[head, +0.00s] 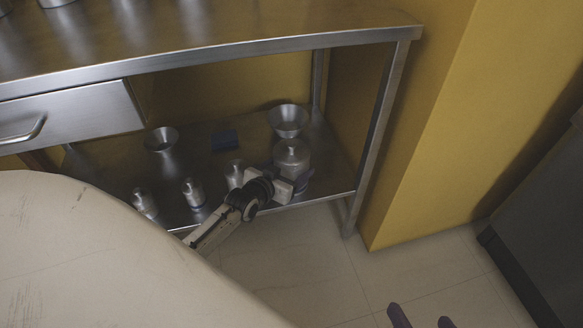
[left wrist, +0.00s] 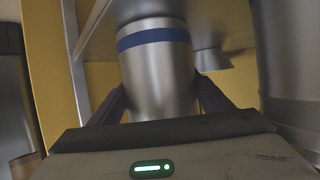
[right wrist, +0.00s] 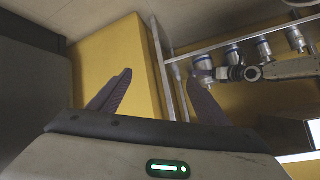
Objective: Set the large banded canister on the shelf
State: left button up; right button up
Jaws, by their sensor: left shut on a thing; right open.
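The large steel canister (head: 292,155) is at the right end of the table's lower shelf (head: 337,182), in the head view. In the left wrist view the canister (left wrist: 157,75) shows a blue band and sits between the fingers. My left gripper (head: 285,187) is shut on it from the front. The gripper hides its lower part, so I cannot tell whether its base touches the shelf. My right gripper (head: 419,314) is open and empty, low over the floor, away from the shelf. Its fingers (right wrist: 160,78) also show apart in the right wrist view.
Smaller steel canisters (head: 193,193) stand along the shelf's front edge to the left. Behind are two flared steel vessels (head: 288,117) (head: 161,139) and a dark blue cylinder (head: 223,140). A table leg (head: 378,130) stands close on the right. The tiled floor (head: 300,260) in front is clear.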

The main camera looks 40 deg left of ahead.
pick_arm(q)
jog(key=o, duration=0.9)
jog(key=shift+f, duration=0.1)
jog(key=shift+o, duration=0.2)
jog(key=shift+r, duration=0.25)
jog(key=p+v, duration=0.5)
jog(key=v, duration=0.5)
jog(key=shift+s, duration=0.3)
jog(key=shift+s+r+p, duration=0.25)
jog(key=shift+s+p, duration=0.1)
jog(key=shift+s, duration=0.25)
pick_arm(e)
jog(key=shift+s+d+f+g+h, duration=0.3)
jog(key=shift+d+f+h, duration=0.2)
jog(key=shift+d+f, duration=0.25)
jog(key=shift+s+d+f+g+h, duration=0.2)
jog(key=shift+s+d+f+h, duration=0.1)
jog(key=shift+d+f+h, duration=0.45)
jog(key=shift+d+r+y, duration=0.1)
jog(key=shift+y, duration=0.15)
